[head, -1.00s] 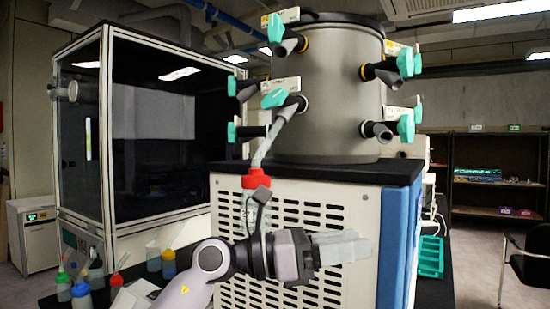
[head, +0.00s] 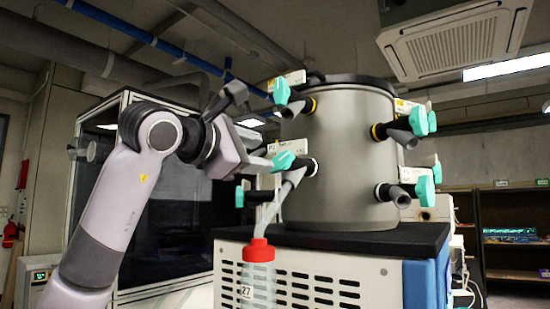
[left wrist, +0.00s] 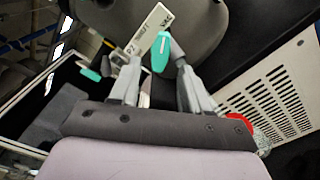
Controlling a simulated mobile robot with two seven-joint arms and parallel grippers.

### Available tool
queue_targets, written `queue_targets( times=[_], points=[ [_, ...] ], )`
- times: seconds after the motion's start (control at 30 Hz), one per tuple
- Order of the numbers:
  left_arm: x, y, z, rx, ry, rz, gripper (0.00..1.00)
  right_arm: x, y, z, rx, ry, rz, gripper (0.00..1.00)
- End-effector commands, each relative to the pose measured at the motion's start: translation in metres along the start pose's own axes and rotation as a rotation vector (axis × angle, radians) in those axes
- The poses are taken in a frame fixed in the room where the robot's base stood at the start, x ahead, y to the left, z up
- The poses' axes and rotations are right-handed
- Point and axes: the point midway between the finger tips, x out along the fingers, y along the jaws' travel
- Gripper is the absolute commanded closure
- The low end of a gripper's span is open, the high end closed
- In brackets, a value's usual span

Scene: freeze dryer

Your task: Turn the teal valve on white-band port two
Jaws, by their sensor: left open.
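The teal valve (head: 285,161) sits on a white-banded port (head: 308,167) on the front of the grey drum. A label plate reading P2 (left wrist: 146,33) stands beside this valve in the left wrist view. My left gripper (head: 264,165) has come in from the left, with its fingertips close to the valve. In the left wrist view the fingers are apart and the teal handle (left wrist: 160,52) shows between their tips. I cannot tell whether either finger touches it. My right gripper is not in view.
Other teal valves sit around the drum (head: 345,150), including one above (head: 281,92) and one at right (head: 423,190). A hose runs from the port to a red-capped flask (head: 258,280) below. A glass-fronted cabinet stands behind my left arm.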

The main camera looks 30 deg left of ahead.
Motion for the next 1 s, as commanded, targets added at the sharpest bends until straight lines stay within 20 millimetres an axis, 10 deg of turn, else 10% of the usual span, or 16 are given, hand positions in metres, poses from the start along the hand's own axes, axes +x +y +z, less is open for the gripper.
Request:
queue_targets(
  times=[0.3, 0.7, 0.83, 1.0],
  points=[
    [0.048, -0.001, 0.002, -0.003, -0.002, -0.006, 0.53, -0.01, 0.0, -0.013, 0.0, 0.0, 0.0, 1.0],
    [0.057, -0.002, 0.001, -0.001, -0.003, -0.003, 0.53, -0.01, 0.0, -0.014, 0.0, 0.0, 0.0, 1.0],
    [0.057, -0.002, 0.001, -0.001, -0.003, -0.004, 0.95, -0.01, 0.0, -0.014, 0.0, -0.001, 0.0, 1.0],
    [0.057, -0.002, 0.001, -0.002, -0.003, -0.004, 1.0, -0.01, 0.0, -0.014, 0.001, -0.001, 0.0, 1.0]
  ],
)
